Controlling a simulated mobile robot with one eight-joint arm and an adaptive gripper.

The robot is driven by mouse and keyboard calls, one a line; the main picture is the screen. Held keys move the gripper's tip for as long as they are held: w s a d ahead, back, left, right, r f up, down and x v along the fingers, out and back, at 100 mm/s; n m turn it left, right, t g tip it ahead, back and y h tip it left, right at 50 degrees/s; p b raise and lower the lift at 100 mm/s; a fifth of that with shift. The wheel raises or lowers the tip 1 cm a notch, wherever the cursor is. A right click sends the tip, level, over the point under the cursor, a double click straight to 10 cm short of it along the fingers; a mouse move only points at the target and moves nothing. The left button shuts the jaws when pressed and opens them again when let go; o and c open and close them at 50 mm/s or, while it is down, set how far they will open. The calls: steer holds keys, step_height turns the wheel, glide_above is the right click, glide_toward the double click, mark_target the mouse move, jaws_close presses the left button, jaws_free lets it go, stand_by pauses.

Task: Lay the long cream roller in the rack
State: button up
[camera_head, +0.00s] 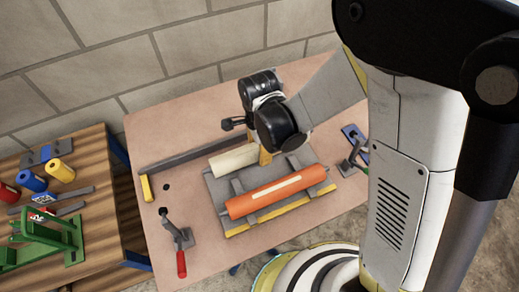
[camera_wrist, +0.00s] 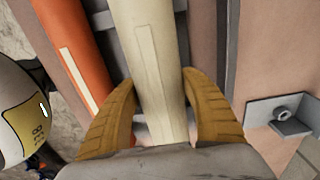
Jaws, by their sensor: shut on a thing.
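The long cream roller (camera_head: 232,161) lies level behind the orange roller (camera_head: 277,191), roughly parallel to it, over the back part of the grey rack (camera_head: 216,190). My gripper (camera_head: 264,156) is at the cream roller's right part and hides that end. In the wrist view the cream roller (camera_wrist: 148,60) runs between the two yellow fingers of my gripper (camera_wrist: 160,80), which are shut on it. The orange roller (camera_wrist: 78,55) lies to its left there. I cannot tell whether the cream roller touches the rack or hangs just above it.
A red-handled clamp (camera_head: 179,245) stands at the table's front left, and a green-handled clamp (camera_head: 352,158) on the right. A wooden bench (camera_head: 95,200) with coloured cylinders and a green frame stands at the left.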

mark_target(259, 159)
steer(key=shift+f+b, duration=0.65)
steer(key=shift+f, duration=0.35)
steer(key=shift+f+b, duration=1.55)
steer(key=shift+b, duration=0.4)
stand_by(1.2)
steer(key=o, duration=1.5)
steer(key=shift+r, duration=0.15)
step_height(259, 159, up, 12)
steer(key=shift+f, duration=0.1)
